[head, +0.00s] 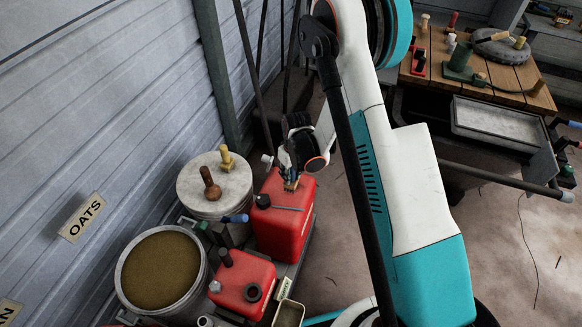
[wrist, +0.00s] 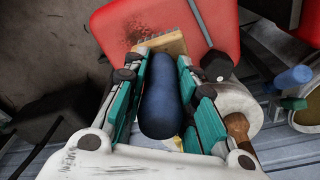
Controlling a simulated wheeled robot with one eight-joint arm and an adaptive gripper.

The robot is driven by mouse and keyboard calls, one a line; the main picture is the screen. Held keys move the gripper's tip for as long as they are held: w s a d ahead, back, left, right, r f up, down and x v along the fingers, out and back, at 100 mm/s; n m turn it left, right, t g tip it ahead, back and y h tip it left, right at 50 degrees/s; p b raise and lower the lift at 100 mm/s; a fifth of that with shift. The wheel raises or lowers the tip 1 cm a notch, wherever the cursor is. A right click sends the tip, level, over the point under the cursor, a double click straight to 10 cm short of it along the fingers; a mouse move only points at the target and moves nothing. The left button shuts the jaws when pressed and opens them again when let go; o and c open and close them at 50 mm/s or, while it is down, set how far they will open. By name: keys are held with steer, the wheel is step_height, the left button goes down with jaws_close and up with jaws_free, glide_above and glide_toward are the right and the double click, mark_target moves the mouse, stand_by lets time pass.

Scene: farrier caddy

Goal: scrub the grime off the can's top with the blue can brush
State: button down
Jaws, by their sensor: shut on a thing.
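The tall red can (head: 278,237) stands beside the buckets in the head view. Its red top (wrist: 190,16) fills the upper middle of the wrist view, with a dark speckled grime patch (wrist: 134,27) at the left of it. My gripper (wrist: 163,78) is shut on the blue can brush (wrist: 160,105), its fingers on either side of the blue handle. The brush's tan head (wrist: 163,45) is over the can's top, beside the grime; I cannot tell whether the bristles touch. In the head view my gripper (head: 290,172) is above the can, and the handle is mostly hidden.
A black cap (head: 262,201) sits on the can's top. A lower red can (head: 241,283), an open grain bucket (head: 160,268) and a lidded white bucket (head: 214,183) crowd close by. A wooden workbench (head: 500,72) stands at upper right; the floor between is mostly clear.

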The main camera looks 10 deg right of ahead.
steer(key=shift+b, duration=0.3)
step_height(320, 180, down, 3)
steer(key=shift+r+b, duration=0.1)
steer(key=shift+b, duration=0.95)
steer(key=shift+f, duration=0.85)
steer(key=shift+f, duration=0.1)
steer(key=shift+f, duration=0.15)
steer(key=shift+f, duration=0.5)
steer(key=shift+w+d+r, duration=0.1)
steer(key=shift+w+d, duration=0.45)
steer(key=shift+w, duration=0.25)
steer(key=shift+w+d+r, duration=0.1)
steer(key=shift+w+d, duration=0.4)
steer(key=shift+w, duration=0.3)
